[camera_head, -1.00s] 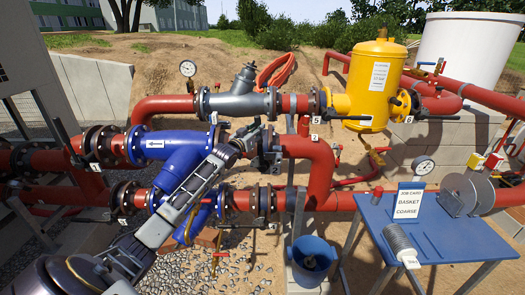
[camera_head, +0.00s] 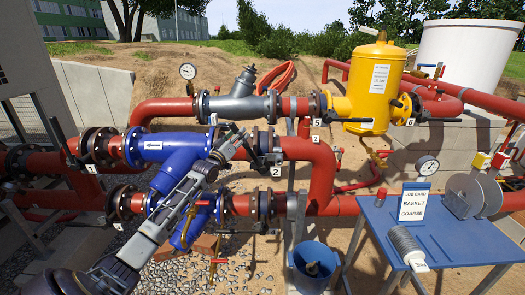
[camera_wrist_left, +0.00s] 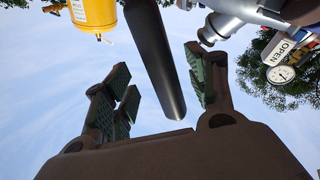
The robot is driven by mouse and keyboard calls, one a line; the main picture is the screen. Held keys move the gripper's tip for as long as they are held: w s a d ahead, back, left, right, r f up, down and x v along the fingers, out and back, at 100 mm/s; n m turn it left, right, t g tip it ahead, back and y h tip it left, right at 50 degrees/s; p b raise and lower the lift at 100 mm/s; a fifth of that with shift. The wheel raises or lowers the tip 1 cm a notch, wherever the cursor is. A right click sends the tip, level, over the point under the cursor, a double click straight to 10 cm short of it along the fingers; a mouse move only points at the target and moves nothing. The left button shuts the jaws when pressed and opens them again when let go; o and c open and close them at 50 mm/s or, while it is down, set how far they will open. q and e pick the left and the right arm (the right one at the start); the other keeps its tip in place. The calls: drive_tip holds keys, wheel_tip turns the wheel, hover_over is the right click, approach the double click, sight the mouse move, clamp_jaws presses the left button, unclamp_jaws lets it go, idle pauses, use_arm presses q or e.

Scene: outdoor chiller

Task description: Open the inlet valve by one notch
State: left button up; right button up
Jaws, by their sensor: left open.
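My left gripper (camera_head: 230,137) reaches in from the lower left, in front of the blue pipe and beside the valve tagged 2 (camera_head: 265,145). In the left wrist view its two fingers (camera_wrist_left: 160,105) are open and spread apart. A dark round lever (camera_wrist_left: 155,60) runs down between them, with gaps seen on both sides. In the head view the gripper partly hides the lever. Other valves with black levers carry tags 1 (camera_head: 90,168), 5 (camera_head: 316,122) and 6 (camera_head: 410,122). Which one is the inlet valve cannot be told. My right gripper is not in view.
A blue pipe with a white arrow (camera_head: 152,146) lies behind my arm. A yellow tank (camera_head: 375,85) stands at the right back. A blue table (camera_head: 450,235) holds a job card (camera_head: 413,205) reading "BASKET COARSE". A blue bucket (camera_head: 314,268) is below. An OPEN tag (camera_wrist_left: 284,46) and gauge (camera_wrist_left: 282,74) show upper right.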

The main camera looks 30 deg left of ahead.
use_arm(q)
drive_tip(key=shift+o, duration=0.3)
drive_tip(key=o, duration=0.4)
drive_tip(key=shift+s, duration=0.15)
drive_tip(key=p+v, duration=0.3)
drive_tip(key=v, duration=0.3)
drive_tip(key=shift+s+f, duration=0.1)
drive_tip(key=shift+s, duration=0.3)
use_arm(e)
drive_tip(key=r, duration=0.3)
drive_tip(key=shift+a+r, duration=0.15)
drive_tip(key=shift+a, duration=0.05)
